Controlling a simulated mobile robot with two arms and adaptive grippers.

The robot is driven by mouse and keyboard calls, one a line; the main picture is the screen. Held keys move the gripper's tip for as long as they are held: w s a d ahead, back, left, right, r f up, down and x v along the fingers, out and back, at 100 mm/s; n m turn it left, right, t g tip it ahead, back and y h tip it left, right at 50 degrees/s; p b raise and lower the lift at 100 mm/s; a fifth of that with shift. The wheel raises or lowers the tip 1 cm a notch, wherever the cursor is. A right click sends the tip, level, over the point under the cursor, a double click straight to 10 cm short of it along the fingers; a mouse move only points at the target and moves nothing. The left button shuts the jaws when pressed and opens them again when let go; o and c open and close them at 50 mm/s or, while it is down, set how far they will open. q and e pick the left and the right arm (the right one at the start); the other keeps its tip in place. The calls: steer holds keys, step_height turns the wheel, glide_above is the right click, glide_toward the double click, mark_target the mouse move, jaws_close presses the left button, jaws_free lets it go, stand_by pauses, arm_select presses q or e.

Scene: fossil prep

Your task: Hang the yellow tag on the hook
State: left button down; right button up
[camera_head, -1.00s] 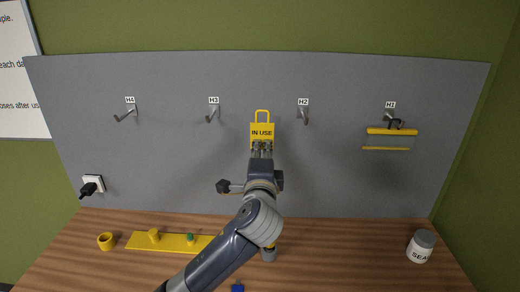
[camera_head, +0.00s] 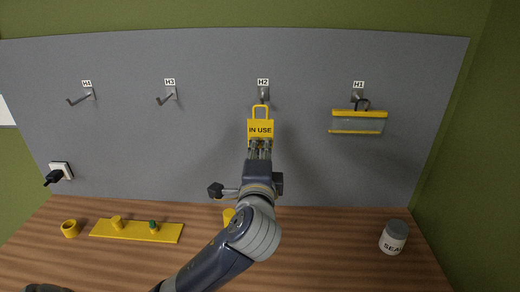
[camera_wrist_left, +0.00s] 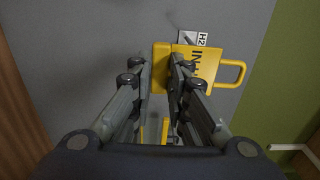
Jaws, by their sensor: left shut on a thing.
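The yellow tag (camera_head: 260,130), marked IN USE, is upright with its loop at the top. My left gripper (camera_head: 259,150) is shut on its lower part; in the left wrist view the tag (camera_wrist_left: 205,66) also shows between and beyond the fingers (camera_wrist_left: 160,75). In the head view the loop appears just below and overlapping the lower end of hook H2 (camera_head: 264,95). The gap in depth between loop and hook cannot be told. Hooks H3 (camera_head: 168,97) and H4 (camera_head: 82,98) are empty. My right gripper is not in view.
A clear yellow-edged pouch (camera_head: 357,122) hangs on hook H1 (camera_head: 357,97). On the wooden bench (camera_head: 330,255) are a yellow ring-like cup (camera_head: 70,229), a yellow strip (camera_head: 135,232) with pegs, and a jar (camera_head: 393,238). A black plug (camera_head: 54,177) sits in a wall socket.

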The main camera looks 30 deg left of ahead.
arm_select(q)
steer(key=x, duration=0.5)
steer(key=shift+w+a+f, duration=0.15)
steer(key=shift+f, duration=0.25)
steer(key=shift+w+a, duration=0.2)
steer(key=shift+w, duration=0.2)
steer(key=shift+f, duration=0.1)
steer(key=shift+a, duration=0.1)
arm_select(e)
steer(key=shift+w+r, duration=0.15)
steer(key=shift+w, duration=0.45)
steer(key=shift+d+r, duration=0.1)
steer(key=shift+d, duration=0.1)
arm_select(q)
steer(key=shift+p, duration=0.4)
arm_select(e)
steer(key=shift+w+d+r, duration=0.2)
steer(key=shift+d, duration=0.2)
